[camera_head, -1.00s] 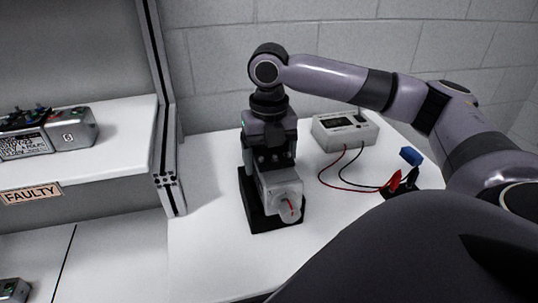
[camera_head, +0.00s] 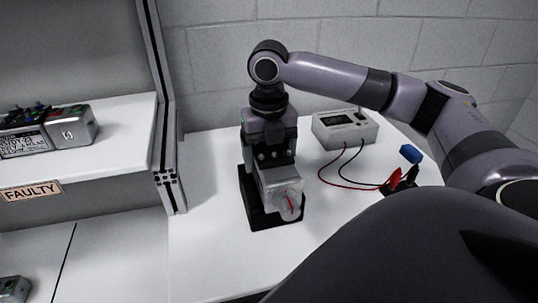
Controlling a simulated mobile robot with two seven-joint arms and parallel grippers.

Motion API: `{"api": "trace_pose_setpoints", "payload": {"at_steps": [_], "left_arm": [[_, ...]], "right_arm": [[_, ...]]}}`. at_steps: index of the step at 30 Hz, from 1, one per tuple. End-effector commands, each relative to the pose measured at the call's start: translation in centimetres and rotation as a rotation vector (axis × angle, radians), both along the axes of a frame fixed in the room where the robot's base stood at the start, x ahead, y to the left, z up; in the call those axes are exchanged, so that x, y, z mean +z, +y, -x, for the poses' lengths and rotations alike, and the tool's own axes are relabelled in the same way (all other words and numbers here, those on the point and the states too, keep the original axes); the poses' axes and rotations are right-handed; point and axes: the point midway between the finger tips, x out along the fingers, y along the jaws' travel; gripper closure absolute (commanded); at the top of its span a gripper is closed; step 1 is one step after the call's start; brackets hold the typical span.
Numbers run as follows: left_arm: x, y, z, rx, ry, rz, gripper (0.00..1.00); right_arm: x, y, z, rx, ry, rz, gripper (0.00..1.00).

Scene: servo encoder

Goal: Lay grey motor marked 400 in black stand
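The grey motor (camera_head: 281,184) is a boxy metal body with a clear round end and a red mark facing the front. No number can be read on it. It sits in or just over the black stand (camera_head: 264,221) on the white table; I cannot tell if it rests fully. My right gripper (camera_head: 271,163) points straight down at the rear part of the motor and seems to be around it. Its fingertips are hidden, so I cannot tell whether it grips. My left gripper is not in view.
A grey meter box (camera_head: 345,130) stands behind on the right, with red and black leads running to clips (camera_head: 398,180) near a blue piece (camera_head: 410,154). A metal post (camera_head: 163,120) and a shelf marked FAULTY (camera_head: 31,191), bearing grey motors (camera_head: 68,134), stand left.

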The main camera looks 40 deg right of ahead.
Motion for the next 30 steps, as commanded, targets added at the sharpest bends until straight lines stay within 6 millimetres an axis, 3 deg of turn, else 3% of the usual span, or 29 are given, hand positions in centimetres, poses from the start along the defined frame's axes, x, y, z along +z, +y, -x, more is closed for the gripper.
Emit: {"api": "trace_pose_setpoints", "payload": {"at_steps": [30], "left_arm": [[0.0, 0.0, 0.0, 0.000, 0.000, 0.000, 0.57]], "right_arm": [[-1.0, 0.0, -0.1, 0.000, -0.005, -0.002, 0.76]]}}
